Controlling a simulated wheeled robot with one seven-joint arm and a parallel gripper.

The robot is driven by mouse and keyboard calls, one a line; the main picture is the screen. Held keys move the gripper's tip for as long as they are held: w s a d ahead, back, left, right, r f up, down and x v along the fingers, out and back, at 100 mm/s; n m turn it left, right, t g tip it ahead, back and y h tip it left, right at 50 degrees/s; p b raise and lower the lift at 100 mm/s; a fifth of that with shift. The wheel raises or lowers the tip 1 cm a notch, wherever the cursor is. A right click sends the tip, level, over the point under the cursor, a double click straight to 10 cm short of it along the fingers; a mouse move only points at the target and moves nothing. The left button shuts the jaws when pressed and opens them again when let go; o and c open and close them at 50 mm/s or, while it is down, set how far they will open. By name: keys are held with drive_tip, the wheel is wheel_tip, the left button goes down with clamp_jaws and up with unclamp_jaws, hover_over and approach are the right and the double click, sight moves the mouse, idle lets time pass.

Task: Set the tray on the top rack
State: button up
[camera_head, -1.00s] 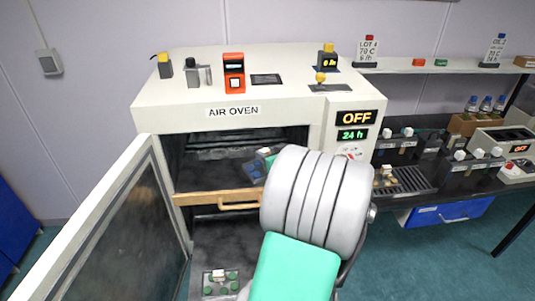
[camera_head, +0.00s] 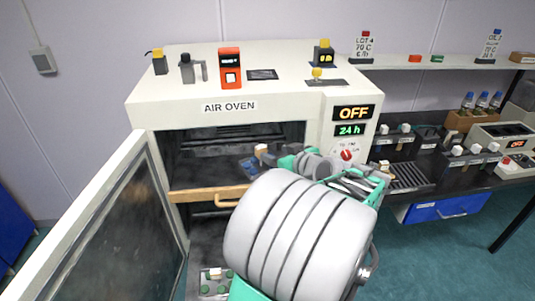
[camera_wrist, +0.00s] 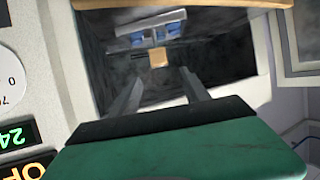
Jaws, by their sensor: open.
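A small tray with blue pieces (camera_head: 250,166) and a tan knob (camera_head: 261,149) sits inside the open air oven (camera_head: 229,106), behind the wooden front bar. It also shows upside down in the wrist view (camera_wrist: 148,37), with its tan knob (camera_wrist: 158,58) facing me. My gripper (camera_wrist: 160,75) is open and empty, its two fingers apart and short of the knob. In the head view my gripper (camera_head: 285,160) is just right of the tray. Dark rack slats (camera_head: 230,137) show higher inside the oven. My arm hides part of the oven's right side.
The oven door (camera_head: 110,225) stands open at left. A wooden bar with a handle (camera_head: 215,195) crosses the opening. A second tray with green pieces (camera_head: 215,283) lies lower down. The control panel (camera_head: 350,135) reads OFF and 24 h. A bench with instruments is at right.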

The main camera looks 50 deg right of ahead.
drive_tip(key=w+a+f+n+g+y, duration=0.2)
drive_tip(key=w+a+f, duration=0.1)
drive_tip(key=a, duration=0.8)
drive_tip(key=w+a+f+n+g+y, duration=0.1)
drive_tip(key=w+a+f+g+y, duration=0.15)
drive_tip(key=a, duration=0.75)
drive_tip(key=s+a+f+g, duration=0.1)
drive_tip(key=s+a, duration=0.3)
drive_tip(key=a, duration=0.4)
drive_tip(key=s+a+f+g, duration=0.1)
drive_tip(key=s+a+g, duration=0.2)
drive_tip(key=a, duration=0.5)
drive_tip(key=shift+s+n+g, duration=0.35)
drive_tip(key=shift+s+n, duration=0.05)
drive_tip(key=shift+s, duration=0.3)
drive_tip(key=shift+f, duration=0.1)
drive_tip(key=shift+c, duration=0.5)
